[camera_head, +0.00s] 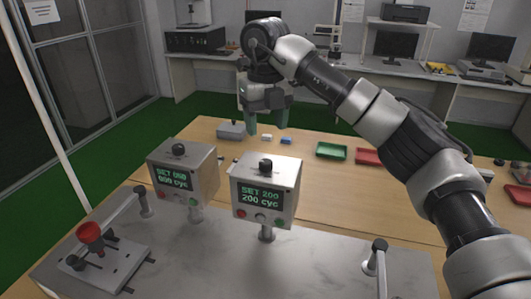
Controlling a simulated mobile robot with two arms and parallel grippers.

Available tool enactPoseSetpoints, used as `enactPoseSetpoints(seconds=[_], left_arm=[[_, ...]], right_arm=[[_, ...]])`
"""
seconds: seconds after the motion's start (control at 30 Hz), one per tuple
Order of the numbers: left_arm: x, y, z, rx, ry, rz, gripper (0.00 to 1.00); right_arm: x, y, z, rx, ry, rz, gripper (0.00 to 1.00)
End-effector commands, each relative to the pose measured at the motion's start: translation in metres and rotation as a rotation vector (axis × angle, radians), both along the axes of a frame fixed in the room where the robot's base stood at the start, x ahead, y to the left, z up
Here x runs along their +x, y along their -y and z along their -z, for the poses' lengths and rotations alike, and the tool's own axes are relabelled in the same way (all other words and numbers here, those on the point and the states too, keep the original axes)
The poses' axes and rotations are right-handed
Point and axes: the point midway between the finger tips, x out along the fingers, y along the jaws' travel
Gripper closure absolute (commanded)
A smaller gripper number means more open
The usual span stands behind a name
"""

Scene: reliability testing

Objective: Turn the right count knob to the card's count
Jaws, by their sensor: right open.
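The right counter box (265,190) stands on a short post on the grey bench, with a black knob (266,168) on top. Its green screen reads "SET 200" and "200 cyc". The left counter box (183,175) has its own black knob (179,150); its screen seems to read "SET 050" and "000 cyc", the digits being hard to make out. My right gripper (267,127) points down, open and empty, above the right knob in the picture and apart from it. My left gripper is out of view. I cannot make out a count card.
A red-topped fixture (90,236) and levers stand on the bench (215,265). Behind, a wooden table (330,195) holds a green tray (331,151), a red tray (368,157) and small blocks. My right arm crosses above the table's right side.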

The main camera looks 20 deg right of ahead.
Motion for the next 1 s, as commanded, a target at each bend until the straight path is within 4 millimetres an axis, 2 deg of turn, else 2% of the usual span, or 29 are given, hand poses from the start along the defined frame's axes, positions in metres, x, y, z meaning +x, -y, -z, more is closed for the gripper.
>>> enactPoseSetpoints(seconds=[0.03, 0.3, 0.5, 0.87, 0.9, 1.0], left_arm=[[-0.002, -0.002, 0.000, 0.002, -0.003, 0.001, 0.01], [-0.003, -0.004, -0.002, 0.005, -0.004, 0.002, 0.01], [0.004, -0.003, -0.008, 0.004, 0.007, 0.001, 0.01], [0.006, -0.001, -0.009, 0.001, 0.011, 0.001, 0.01], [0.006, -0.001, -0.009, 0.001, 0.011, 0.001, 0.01], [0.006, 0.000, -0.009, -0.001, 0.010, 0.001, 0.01]], right_arm=[[-0.001, 0.000, 0.011, 0.001, -0.005, -0.001, 0.41], [-0.001, -0.001, 0.062, 0.005, -0.005, -0.002, 0.41], [0.000, 0.000, 0.084, 0.004, -0.001, -0.001, 0.41], [0.000, -0.001, 0.092, 0.004, -0.001, -0.001, 0.41], [0.000, -0.001, 0.092, 0.004, -0.001, -0.001, 0.43], [0.000, -0.001, 0.092, 0.004, -0.001, -0.001, 0.58]])
